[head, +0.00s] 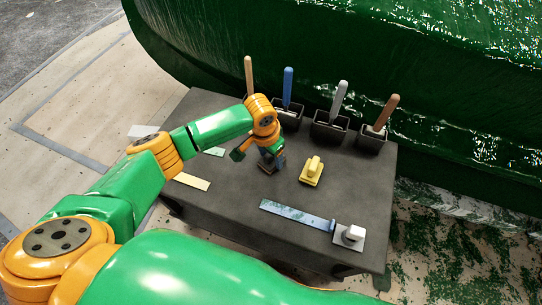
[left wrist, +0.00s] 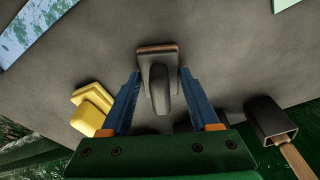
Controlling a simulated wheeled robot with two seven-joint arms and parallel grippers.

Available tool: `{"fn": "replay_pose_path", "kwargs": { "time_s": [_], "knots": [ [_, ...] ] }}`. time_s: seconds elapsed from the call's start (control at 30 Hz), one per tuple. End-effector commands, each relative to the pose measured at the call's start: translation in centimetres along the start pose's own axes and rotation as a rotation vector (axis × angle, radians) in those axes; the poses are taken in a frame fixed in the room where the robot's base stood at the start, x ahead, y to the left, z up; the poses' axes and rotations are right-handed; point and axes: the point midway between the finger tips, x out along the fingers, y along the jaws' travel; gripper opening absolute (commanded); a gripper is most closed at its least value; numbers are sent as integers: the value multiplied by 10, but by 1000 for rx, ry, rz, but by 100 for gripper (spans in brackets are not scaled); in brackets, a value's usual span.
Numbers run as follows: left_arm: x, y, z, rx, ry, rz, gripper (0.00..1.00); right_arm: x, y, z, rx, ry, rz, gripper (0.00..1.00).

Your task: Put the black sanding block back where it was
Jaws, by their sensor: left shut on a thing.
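The black sanding block (left wrist: 158,72) has a dark grip on top and a brown edge along its base. My left gripper (left wrist: 160,82) has its blue fingers on either side of the block's grip and is shut on it. In the head view the block (head: 266,168) is under my left gripper (head: 270,157), at or just above the dark table (head: 235,218); I cannot tell whether it touches. The gripper partly hides it there. My right gripper is in neither view.
A yellow block (head: 312,171) stands right of the gripper. Dark holders (head: 329,127) with upright handled tools line the table's back edge, before the green hull (head: 330,60). A blue-white strip (head: 297,215), a white-handled block (head: 350,236) and a cream strip (head: 192,181) lie nearer. The front middle is clear.

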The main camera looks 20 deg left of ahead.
Motion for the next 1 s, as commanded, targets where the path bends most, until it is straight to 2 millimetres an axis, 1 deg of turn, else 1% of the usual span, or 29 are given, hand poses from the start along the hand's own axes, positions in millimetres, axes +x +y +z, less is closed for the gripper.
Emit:
{"fn": "replay_pose_path", "kwargs": {
  "time_s": [0.2, 0.23, 0.33, 0.6, 0.67, 0.77, 0.9, 1.0],
  "knots": [
    [1, 0, 0, 0, 0, 0, 17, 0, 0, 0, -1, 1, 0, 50],
    [2, 0, 0, 0, 0, 0, 64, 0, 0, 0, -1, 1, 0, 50],
    [1, 0, 0, 0, 1, 0, 91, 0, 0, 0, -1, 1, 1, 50],
    [1, 0, 0, 0, 1, 0, 92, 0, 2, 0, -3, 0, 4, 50],
    [-3, 0, -1, 0, 2, 0, 92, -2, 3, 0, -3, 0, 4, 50],
    [-25, 0, -2, 1, 4, 1, 92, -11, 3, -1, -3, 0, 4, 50],
    [-67, 0, -2, 1, 4, 0, 92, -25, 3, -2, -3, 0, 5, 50],
    [-92, 0, -2, 1, 4, 0, 92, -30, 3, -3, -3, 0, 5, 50]
  ]
}}
